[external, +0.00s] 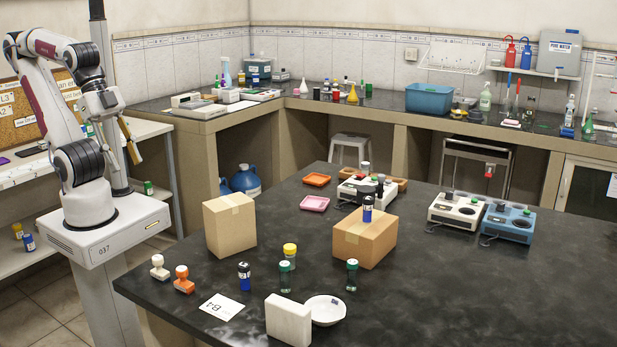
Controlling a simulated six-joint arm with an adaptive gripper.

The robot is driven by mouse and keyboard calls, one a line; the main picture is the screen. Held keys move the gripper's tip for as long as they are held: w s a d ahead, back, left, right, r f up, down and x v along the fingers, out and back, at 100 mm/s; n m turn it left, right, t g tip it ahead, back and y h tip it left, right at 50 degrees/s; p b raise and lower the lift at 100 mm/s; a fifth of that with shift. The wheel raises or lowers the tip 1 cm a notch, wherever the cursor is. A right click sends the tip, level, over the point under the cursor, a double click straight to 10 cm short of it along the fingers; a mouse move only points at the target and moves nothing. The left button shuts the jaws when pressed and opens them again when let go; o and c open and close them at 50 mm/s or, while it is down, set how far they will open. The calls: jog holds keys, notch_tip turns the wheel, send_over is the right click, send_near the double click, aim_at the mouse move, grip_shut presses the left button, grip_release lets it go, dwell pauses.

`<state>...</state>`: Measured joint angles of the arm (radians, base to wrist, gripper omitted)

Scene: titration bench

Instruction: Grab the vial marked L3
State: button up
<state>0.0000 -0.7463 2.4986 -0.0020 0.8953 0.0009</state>
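No mark reading L3 is legible on any vial. A blue vial with a dark cap (244,277) stands on the dark table. Near it stand a yellow-capped vial (289,257) and a green-capped vial (285,280); another green-capped vial (352,276) stands to the right. A blue vial (367,209) stands on the right cardboard box. More small vials (366,170) stand on or by the stirrer at the back. My gripper (132,145) hangs at the far left, well away from all these vials. Its finger opening is unclear at this angle.
Cardboard boxes (229,226) (363,241), a white block (288,320), a white dish (325,309), two stamps (160,268) (184,280) and a card (222,307) occupy the table. Stirrers (457,211) (508,223) stand at the back right. The right front is clear.

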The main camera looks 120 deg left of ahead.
jog(key=w+d+n+t, duration=0.2)
jog(key=w+t, duration=0.2)
jog(key=w, duration=2.5)
jog(key=w+a+f+n+t+y, duration=0.2)
jog(key=w+a+f, duration=0.2)
jog(key=w+f, duration=0.5)
jog(key=n+y, duration=0.2)
jog(key=y, duration=0.2)
send_near(352, 276)
jog(key=shift+s+r, duration=0.35)
jog(key=shift+s, duration=0.2)
jog(key=shift+s+r, duration=0.3)
jog(key=shift+s, duration=0.25)
jog(key=shift+w+a, duration=0.1)
jog(key=shift+w+a+f, duration=0.1)
jog(key=shift+w, duration=0.05)
jog(key=shift+x, duration=2.65)
